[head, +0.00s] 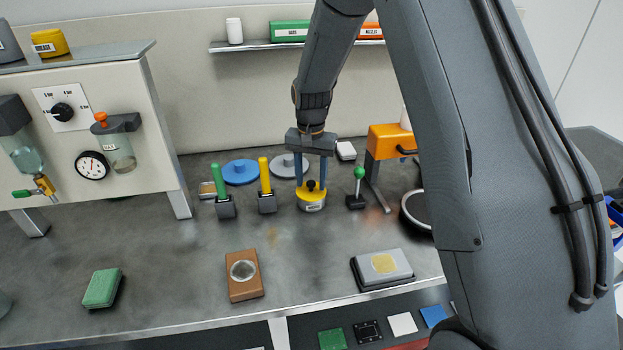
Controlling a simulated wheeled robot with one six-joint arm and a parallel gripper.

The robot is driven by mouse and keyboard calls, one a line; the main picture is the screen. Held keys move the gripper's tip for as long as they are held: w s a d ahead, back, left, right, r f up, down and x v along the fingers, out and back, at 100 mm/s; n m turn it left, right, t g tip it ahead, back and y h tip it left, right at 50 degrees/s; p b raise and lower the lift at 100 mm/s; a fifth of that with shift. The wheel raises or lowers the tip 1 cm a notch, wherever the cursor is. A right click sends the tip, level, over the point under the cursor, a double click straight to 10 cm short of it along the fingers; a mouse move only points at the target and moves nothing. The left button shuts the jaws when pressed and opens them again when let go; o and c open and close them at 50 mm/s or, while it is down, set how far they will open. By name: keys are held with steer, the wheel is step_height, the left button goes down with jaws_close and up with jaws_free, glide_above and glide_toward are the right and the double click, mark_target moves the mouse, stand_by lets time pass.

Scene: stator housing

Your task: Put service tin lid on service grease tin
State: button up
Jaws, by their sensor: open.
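A short round yellow tin (312,204) with a white label stands on the bench near the middle. A black knob (311,186) shows on top of it, as on a lid; I cannot tell whether the lid sits fully flat on the tin. My gripper (311,182) points down over the tin. Its two blue fingers are apart, one on each side of the knob. I cannot tell whether they touch the lid. Part of the tin's top is hidden by the fingers.
A blue disc (241,173) and a grey disc (284,167) with knobs lie behind. Green-handled (221,190) and yellow-handled (266,186) tools stand left; a green-knobbed piece (356,190) and an orange stand (388,141) stand right. The bench in front has clear room around a brown block (243,288).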

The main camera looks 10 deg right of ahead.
steer(key=shift+r, duration=0.1)
steer(key=shift+r+b, duration=1.25)
steer(key=shift+r, duration=2.55)
steer(key=s+d+f+n, duration=0.1)
steer(key=s+d+n, duration=0.1)
steer(key=s, duration=1)
steer(key=s+d+f+n+t+b, duration=0.1)
steer(key=s+d+n, duration=0.2)
steer(key=s, duration=1)
steer(key=shift+d+f, duration=0.3)
steer(key=shift+f, duration=0.1)
